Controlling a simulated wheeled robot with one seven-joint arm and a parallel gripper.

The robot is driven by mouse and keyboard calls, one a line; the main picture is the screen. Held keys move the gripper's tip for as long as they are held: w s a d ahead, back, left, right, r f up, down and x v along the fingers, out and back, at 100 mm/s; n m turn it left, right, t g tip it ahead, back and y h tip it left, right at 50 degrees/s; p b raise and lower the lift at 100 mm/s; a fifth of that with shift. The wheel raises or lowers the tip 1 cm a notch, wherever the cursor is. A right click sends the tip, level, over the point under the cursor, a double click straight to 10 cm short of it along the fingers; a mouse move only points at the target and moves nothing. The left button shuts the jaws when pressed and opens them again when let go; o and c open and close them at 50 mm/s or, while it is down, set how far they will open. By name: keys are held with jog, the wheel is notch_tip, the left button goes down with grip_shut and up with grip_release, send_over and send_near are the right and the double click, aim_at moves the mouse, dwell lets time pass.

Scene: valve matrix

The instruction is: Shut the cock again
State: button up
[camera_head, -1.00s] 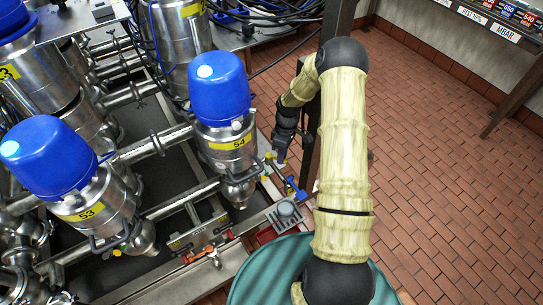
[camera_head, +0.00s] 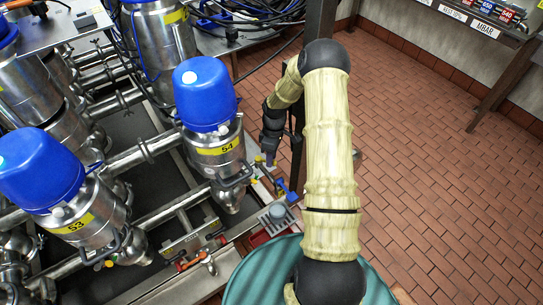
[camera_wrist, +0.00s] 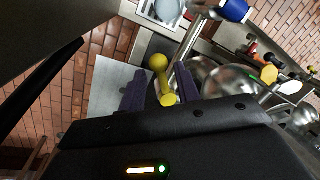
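A yellow handle with a round knob end (camera_wrist: 162,80) shows in the wrist view, between the two dark purple fingers of my gripper (camera_wrist: 160,92). The fingers stand apart, with a gap on either side of the handle. I cannot tell whether it is the cock's lever. In the head view my gripper (camera_head: 268,160) points down just right of valve 54 (camera_head: 218,150), near small yellow parts at the frame's edge; its fingers are too small there to judge. A small tap with an orange-red handle (camera_head: 190,264) sits lower on the frame.
A blue-handled fitting (camera_head: 287,193) and a grey block (camera_head: 277,218) lie just below my gripper. A green drum (camera_head: 252,280) stands in front. Valve 53 (camera_head: 72,215) is at the left. A dark post (camera_head: 318,30) rises behind my arm. Brick floor on the right is clear.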

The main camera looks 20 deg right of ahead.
notch_tip(320, 180, up, 7)
jog(key=w, duration=0.1)
jog(key=shift+d+r+b, duration=0.2)
jog(key=shift+d+b, duration=0.1)
jog(key=shift+d, duration=0.15)
jog(key=shift+w+r, duration=0.1)
